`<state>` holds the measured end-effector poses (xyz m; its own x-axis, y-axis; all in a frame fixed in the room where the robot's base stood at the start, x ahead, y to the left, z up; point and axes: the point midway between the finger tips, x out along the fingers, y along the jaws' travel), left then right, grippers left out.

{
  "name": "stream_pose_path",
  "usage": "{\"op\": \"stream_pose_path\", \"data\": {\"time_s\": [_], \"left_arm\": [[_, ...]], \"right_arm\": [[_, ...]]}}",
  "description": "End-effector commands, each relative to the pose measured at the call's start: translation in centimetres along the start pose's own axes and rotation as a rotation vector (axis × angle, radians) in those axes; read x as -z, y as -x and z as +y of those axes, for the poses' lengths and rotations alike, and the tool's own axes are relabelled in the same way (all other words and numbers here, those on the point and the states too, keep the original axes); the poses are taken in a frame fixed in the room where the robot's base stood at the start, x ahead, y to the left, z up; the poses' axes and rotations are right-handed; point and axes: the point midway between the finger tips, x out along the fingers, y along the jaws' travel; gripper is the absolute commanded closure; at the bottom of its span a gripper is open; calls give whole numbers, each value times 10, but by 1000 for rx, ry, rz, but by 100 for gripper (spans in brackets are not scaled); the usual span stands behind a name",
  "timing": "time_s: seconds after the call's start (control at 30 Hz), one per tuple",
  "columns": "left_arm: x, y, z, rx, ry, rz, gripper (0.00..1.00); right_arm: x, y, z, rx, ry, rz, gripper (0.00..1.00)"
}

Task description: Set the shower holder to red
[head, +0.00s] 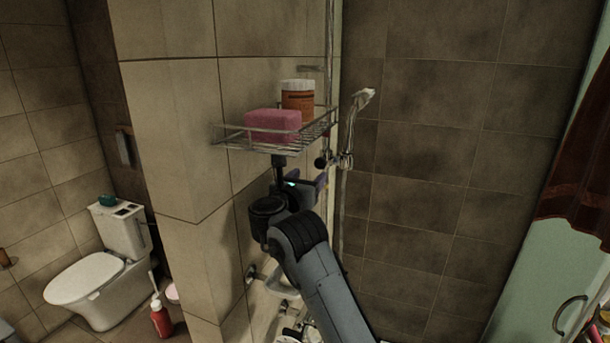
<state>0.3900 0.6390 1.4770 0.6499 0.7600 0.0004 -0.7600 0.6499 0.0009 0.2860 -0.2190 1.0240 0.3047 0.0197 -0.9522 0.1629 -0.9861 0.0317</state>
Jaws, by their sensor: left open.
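The shower holder (343,160) is a metal fitting at the wall corner, right of the wire shelf, with a dark round knob (321,163) on its left side. The pale shower head (362,97) stands above it, tilted up to the right, with a hose hanging below. My right gripper is not in view.
The wire shelf (220,134) holds a pink block (272,125) and an orange jar with a white lid (298,100), close above my gripper. A tiled wall edge stands left of my arm. The dark tiled wall at right is clear. A toilet (100,275) stands far left.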

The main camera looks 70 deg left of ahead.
Motion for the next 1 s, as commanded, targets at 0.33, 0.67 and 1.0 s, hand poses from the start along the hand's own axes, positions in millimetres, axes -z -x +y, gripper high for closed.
{"op": "stream_pose_path", "data": {"time_s": [0.33, 0.67, 1.0], "left_arm": [[0, 2, -2, 3, -1, 0, 39], [0, 2, -1, 0, -127, 0, 39], [4, -3, 2, -30, -911, 38, 39]], "right_arm": [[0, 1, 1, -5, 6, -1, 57], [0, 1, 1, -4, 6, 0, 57], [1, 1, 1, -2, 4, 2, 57]]}}
